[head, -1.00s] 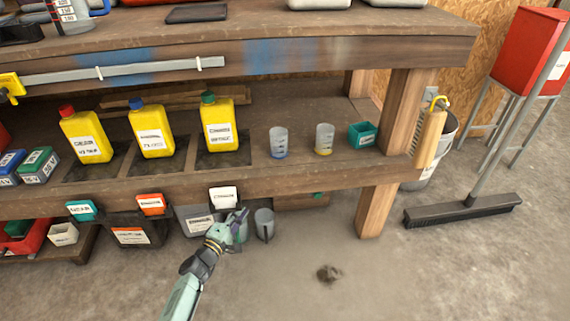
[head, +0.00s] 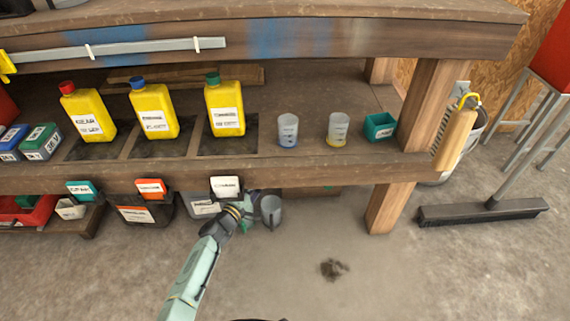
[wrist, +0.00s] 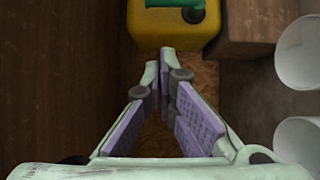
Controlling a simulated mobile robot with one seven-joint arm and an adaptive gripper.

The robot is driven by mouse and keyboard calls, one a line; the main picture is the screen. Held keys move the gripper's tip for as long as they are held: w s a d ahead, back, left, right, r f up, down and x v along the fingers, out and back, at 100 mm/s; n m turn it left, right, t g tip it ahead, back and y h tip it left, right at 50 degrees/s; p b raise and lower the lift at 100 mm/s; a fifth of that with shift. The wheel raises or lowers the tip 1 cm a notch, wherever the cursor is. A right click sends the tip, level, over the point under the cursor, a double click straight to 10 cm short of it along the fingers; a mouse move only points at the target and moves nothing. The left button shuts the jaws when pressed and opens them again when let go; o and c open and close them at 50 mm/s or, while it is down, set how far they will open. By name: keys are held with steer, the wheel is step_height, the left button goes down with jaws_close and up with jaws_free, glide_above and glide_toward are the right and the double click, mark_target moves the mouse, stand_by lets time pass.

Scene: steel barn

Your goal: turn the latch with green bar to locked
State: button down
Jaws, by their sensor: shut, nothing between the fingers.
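I cannot make out a latch with a green bar for certain. A small green piece (head: 328,187) shows under the lower shelf's front board, too small to identify. My gripper (head: 247,204) is just below that board, beside a grey cup (head: 271,209) and in front of a grey bin (head: 203,207). In the wrist view my gripper (wrist: 165,52) is shut, its fingertips together with nothing between them. Beyond the tips is a yellow container with a green top (wrist: 180,22).
Yellow jugs (head: 155,110), two clear cups (head: 288,129) and a teal box (head: 380,127) stand on the shelf (head: 330,170). A table leg (head: 388,207) and broom (head: 483,212) are at right. Open floor lies in front.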

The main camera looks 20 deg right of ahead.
steer(key=s+d+b+x, duration=0.1)
steer(key=b+x, duration=0.4)
steer(key=x, duration=0.7)
steer(key=shift+s+d, duration=0.4)
steer(key=shift+s, duration=0.15)
steer(key=shift+d+r+p, duration=0.15)
steer(key=shift+r+p, duration=0.05)
steer(key=shift+p, duration=0.55)
steer(key=shift+s+d+r+m+y+p, duration=0.2)
steer(key=shift+d+m+y+p, duration=0.3)
steer(key=shift+p, duration=0.55)
